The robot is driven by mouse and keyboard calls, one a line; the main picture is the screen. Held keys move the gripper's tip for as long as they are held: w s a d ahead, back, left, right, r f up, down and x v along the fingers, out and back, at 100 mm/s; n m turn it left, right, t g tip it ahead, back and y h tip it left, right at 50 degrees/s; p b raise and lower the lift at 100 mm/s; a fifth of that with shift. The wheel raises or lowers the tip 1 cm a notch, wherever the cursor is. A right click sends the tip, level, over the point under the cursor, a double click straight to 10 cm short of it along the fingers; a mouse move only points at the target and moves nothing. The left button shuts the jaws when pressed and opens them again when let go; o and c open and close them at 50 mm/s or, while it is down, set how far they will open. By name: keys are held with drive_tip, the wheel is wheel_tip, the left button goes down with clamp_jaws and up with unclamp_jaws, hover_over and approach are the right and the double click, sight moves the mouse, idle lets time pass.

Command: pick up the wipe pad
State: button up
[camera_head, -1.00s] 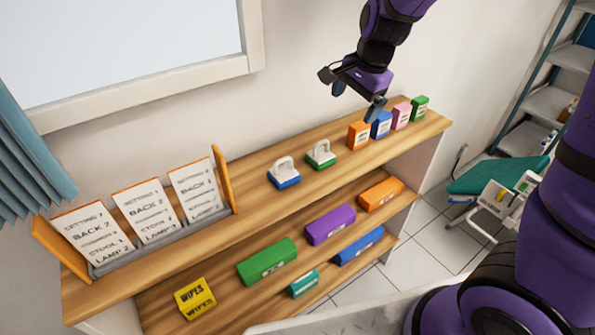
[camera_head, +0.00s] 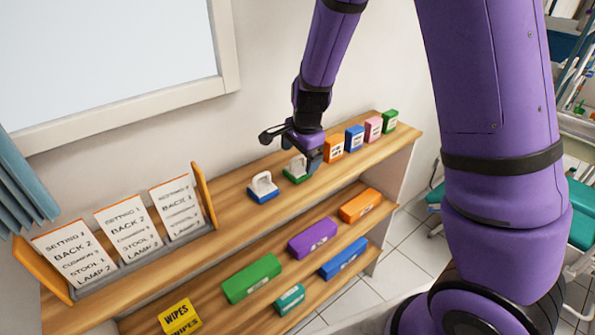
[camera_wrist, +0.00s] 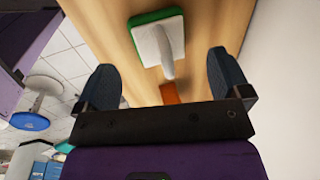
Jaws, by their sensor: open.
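Two handled pads with white tops stand on the top shelf, one with a green base (camera_head: 294,174) and one with a blue base (camera_head: 263,189). The pictures do not show which of them is the wipe pad. My gripper (camera_head: 302,150) is low over the top shelf, just above the green-based pad, and partly overlaps it in the head view. In the wrist view, the green-based pad (camera_wrist: 158,37) lies ahead, its upright handle between the lines of the two open fingers (camera_wrist: 163,80). Nothing is held.
Orange, blue, pink and green boxes stand right of my gripper, the orange box (camera_head: 333,149) closest. A card holder (camera_head: 148,252) is at the left. The lower shelf holds several coloured packs and a yellow WIPES box (camera_head: 179,317). The wall is close behind the shelf.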

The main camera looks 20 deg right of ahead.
sight(297, 169)
drive_tip(key=f, duration=0.4)
drive_tip(key=shift+w+a, duration=0.25)
drive_tip(key=c, duration=1.1)
wheel_tip(297, 169, up, 10)
drive_tip(key=shift+r, duration=0.1)
